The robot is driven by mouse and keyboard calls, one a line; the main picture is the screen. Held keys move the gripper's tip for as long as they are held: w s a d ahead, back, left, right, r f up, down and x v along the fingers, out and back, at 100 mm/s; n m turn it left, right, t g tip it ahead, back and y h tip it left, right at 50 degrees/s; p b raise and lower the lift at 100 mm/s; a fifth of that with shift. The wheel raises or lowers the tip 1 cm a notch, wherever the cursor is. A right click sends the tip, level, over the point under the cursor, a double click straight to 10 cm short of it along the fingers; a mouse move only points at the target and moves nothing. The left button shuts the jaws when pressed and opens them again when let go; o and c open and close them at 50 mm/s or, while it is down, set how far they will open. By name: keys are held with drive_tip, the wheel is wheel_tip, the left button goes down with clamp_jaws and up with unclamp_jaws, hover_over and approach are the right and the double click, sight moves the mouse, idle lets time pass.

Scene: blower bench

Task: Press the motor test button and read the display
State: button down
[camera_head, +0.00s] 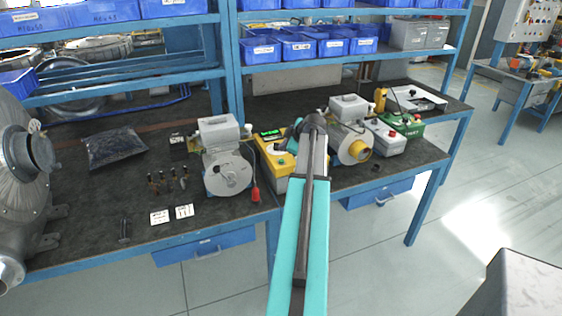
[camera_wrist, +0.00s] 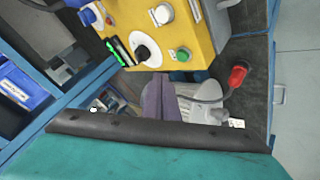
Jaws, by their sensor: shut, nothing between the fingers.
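The yellow tester box (camera_head: 272,160) stands mid-bench, partly hidden by my arm. It fills the top of the wrist view (camera_wrist: 205,45). Its lit green display (camera_head: 270,133) is at the box's edge in the wrist view (camera_wrist: 118,50), too small and oblique to read. On its panel are a green button (camera_wrist: 183,54), a black knob on a white dial (camera_wrist: 143,52) and a white-rimmed button (camera_wrist: 162,13); which is the motor test button I cannot tell. My gripper (camera_wrist: 160,90) is shut and empty, its fingers below the panel in the picture, apparently apart from the green button.
A grey motor (camera_head: 228,172) stands left of the tester, with a red plug (camera_head: 255,194) on a cable between them. A second blower motor (camera_head: 350,145) and a green box (camera_head: 405,125) stand to the right. Blue bins (camera_head: 299,48) line the shelf behind.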

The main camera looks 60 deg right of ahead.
drive_tip(key=shift+r, duration=0.95)
idle(0.3)
